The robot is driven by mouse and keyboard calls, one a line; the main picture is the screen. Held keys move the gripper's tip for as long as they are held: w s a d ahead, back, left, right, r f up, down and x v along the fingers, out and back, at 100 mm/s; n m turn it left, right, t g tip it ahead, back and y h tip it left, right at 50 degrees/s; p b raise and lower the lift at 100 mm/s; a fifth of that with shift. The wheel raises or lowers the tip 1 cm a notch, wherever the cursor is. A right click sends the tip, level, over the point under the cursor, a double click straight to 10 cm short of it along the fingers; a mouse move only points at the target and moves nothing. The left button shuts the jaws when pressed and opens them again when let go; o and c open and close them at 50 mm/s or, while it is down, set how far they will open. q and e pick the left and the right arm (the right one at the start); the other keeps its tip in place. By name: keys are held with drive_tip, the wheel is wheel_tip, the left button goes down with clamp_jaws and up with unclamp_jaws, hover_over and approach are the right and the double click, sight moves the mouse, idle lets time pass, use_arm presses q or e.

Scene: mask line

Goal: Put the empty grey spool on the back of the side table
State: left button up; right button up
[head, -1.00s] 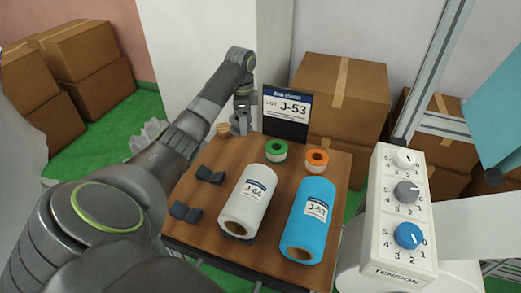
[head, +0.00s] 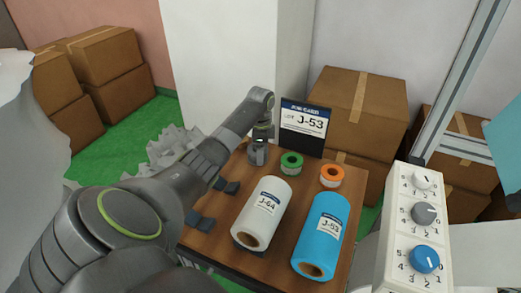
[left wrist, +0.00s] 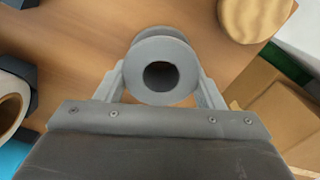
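The grey spool (left wrist: 147,94) shows end-on in the left wrist view, its dark centre hole facing the camera. My left gripper (left wrist: 162,80) has a finger on each side of it and looks shut on it. In the head view the spool (head: 257,154) is under my left gripper (head: 262,137), at the back left of the wooden side table (head: 222,238). It is low over the tabletop or on it; I cannot tell which. My right gripper is not in view.
A white roll (head: 264,208) and a blue roll (head: 322,232) lie at the front. Green (head: 291,162) and orange (head: 331,175) tape rolls stand behind them, before the J-53 sign (head: 303,122). Dark blocks (head: 200,221) are at left. A round wooden piece (left wrist: 252,15) is near the spool.

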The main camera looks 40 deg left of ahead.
use_arm(q)
drive_tip(key=o, duration=0.4)
drive_tip(key=shift+c, duration=0.2)
wheel_tip(320, 180, up, 12)
drive_tip(key=p, duration=0.2)
drive_tip(key=shift+r, duration=0.2)
idle(0.4)
